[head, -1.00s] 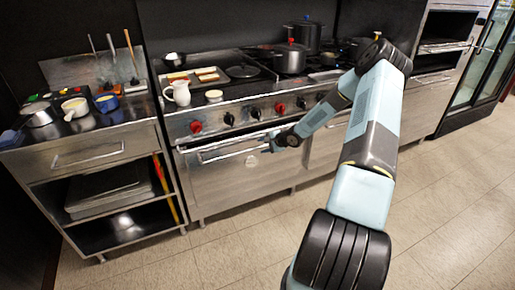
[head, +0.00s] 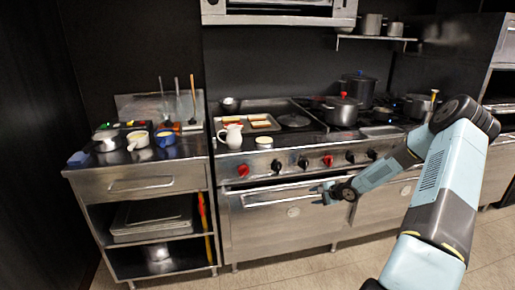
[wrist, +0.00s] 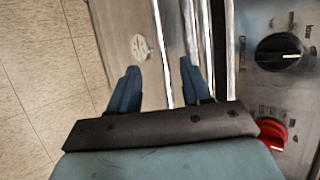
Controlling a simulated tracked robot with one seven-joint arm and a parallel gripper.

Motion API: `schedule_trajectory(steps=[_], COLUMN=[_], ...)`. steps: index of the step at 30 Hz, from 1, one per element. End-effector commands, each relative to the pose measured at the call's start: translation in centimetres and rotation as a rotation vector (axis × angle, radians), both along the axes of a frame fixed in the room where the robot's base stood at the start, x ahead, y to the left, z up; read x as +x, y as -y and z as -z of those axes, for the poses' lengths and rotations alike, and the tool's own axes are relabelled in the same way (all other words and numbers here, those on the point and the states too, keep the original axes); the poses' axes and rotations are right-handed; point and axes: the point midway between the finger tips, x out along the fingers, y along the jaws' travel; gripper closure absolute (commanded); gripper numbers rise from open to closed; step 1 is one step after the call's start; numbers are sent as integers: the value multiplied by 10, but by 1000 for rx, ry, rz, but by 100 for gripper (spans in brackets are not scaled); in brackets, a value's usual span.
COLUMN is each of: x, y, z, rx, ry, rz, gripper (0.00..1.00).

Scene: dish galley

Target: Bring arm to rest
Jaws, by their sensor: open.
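My gripper (head: 322,192) is in front of the stove's oven door (head: 285,222), near its handle bar (head: 280,196). In the wrist view my gripper (wrist: 160,82) has its two blue fingers apart with nothing between them. The oven door's handle bar (wrist: 190,45) and round badge (wrist: 139,46) lie beyond the fingertips. I cannot tell whether a finger touches the bar. My arm reaches in from the right side of the head view, bent at the elbow.
The stove (head: 330,150) carries a white jug (head: 232,136), a tray of food (head: 246,122) and a red-knobbed pot (head: 341,111). A steel counter (head: 140,170) with small pots stands left. Red and black knobs are close to my gripper. Floor at front is clear.

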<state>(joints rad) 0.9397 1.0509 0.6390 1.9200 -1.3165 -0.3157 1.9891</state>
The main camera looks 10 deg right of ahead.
Motion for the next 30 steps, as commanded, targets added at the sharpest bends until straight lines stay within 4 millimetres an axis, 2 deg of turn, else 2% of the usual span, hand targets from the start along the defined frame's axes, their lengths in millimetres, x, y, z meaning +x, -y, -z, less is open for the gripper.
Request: schedule_trajectory(steps=[5, 11, 20, 30], x=[-1, -8, -28, -67], y=[-3, -5, -12, -25], z=[-21, -60, -129, -214], rx=[-114, -327, -620, -895], ry=[-9, -30, -67, -113], rz=[-40, -111, -212, -314], gripper=[52, 52, 52, 52])
